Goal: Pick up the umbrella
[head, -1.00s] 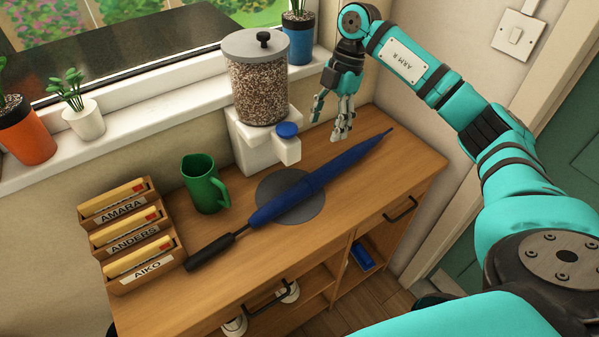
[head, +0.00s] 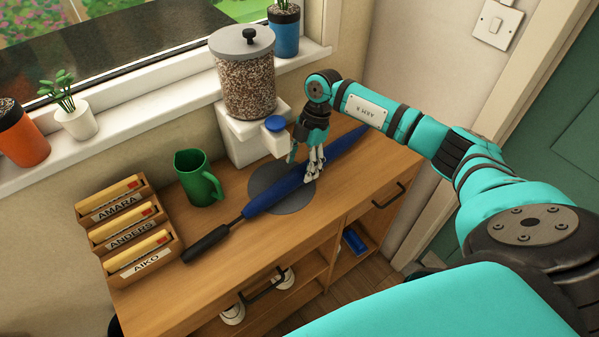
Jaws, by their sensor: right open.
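A folded blue umbrella (head: 275,195) with a black handle lies diagonally across the wooden cabinet top, its handle at the front left and its tip toward the back right. Its middle rests over a round grey mat (head: 295,204). My right gripper (head: 304,172) points down at the umbrella's middle, with its open fingers at or just above the blue canopy. The fingers and wrist hide part of the canopy, and I cannot tell whether they touch it. My left gripper is out of view.
A dispenser (head: 247,85) with a blue knob stands behind the umbrella, close to my right gripper. A green jug (head: 199,178) and a labelled file rack (head: 127,228) stand to the left. Potted plants line the windowsill (head: 150,112). The cabinet top's right end is mostly clear.

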